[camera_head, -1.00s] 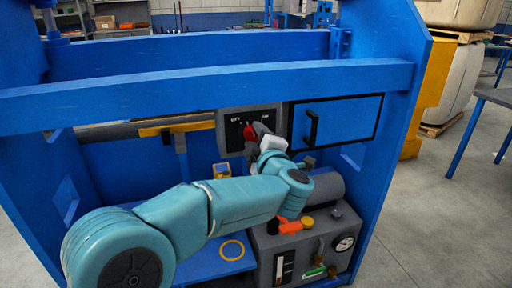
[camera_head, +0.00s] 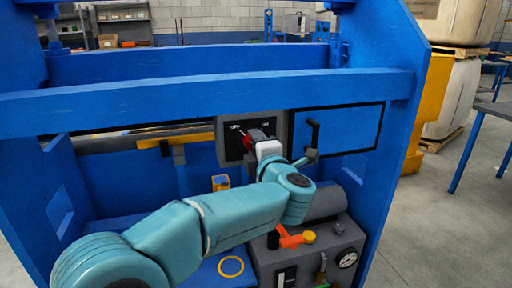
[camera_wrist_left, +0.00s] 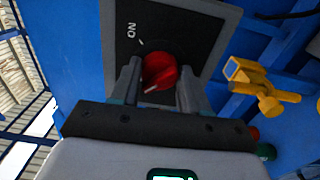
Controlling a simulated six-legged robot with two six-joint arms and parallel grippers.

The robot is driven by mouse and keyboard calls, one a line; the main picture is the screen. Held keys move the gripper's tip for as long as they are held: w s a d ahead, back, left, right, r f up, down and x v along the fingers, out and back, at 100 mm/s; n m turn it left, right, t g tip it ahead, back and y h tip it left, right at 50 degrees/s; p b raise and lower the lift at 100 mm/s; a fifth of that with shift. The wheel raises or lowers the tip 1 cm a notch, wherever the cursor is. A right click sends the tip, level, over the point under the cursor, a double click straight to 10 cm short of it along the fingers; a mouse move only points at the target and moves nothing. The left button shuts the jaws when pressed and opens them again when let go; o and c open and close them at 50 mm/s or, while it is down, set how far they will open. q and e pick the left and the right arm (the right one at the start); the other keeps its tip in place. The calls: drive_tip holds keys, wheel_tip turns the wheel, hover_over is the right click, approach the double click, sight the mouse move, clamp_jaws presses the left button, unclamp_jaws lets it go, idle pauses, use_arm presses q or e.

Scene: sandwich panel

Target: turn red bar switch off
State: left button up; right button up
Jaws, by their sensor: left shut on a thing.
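The red bar switch (camera_wrist_left: 158,72) is a round red knob with a white line, on a dark plate with a grey frame (camera_wrist_left: 215,12). In the head view the red switch (camera_head: 246,141) shows only in part, on the panel (camera_head: 230,153) at the back of the blue frame. My left gripper (camera_wrist_left: 160,82) has one finger on each side of the knob and is shut on it. It also shows in the head view (camera_head: 254,142), partly hidden by its own wrist. White lettering and a short white tick stand beside the knob in the wrist view. My right gripper is not in view.
A blue door with a black handle (camera_head: 313,134) is right of the panel. A blue beam (camera_head: 210,97) crosses above my left arm. Below right stands a grey box with an orange valve handle (camera_head: 291,238) and a gauge (camera_head: 347,259). A yellow part (camera_wrist_left: 262,88) lies right of my gripper.

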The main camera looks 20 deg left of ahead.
use_arm(q)
drive_tip(key=o, duration=1)
drive_tip(key=shift+o, duration=0.2)
drive_tip(key=p+v, duration=0.1)
drive_tip(key=v, duration=1.5)
drive_tip(key=shift+d, duration=0.15)
drive_tip(key=shift+s, duration=0.1)
